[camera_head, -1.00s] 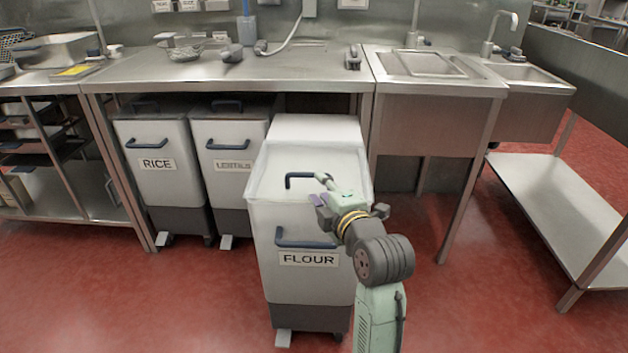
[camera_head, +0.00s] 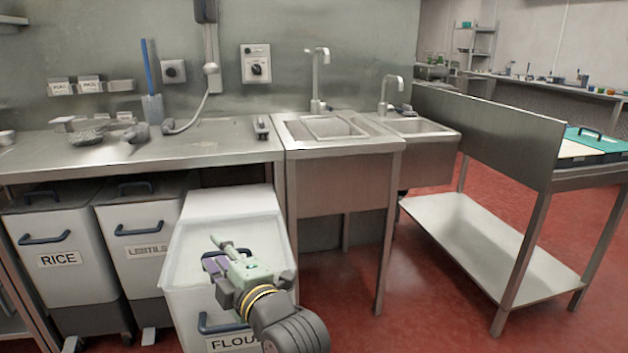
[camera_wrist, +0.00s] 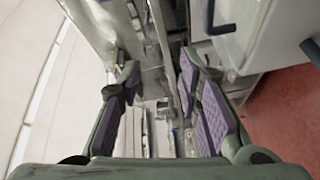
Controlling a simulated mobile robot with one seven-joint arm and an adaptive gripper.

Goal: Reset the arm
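My gripper (camera_head: 222,255) shows in the head view above the front lid area of the FLOUR bin (camera_head: 178,305), in front of its lid handle. In the wrist view, my gripper (camera_wrist: 160,75) has its two purple-padded fingers spread apart with nothing between them. The head view alone does not settle whether it touches the bin. The FLOUR bin is white with a pale lid and stands pulled out from under the steel counter (camera_head: 160,152).
The RICE bin (camera_head: 75,275) and LENTILS bin (camera_head: 145,265) stand under the counter at left. A sink unit (camera_head: 345,180) and a low steel shelf (camera_head: 480,240) stand at right.

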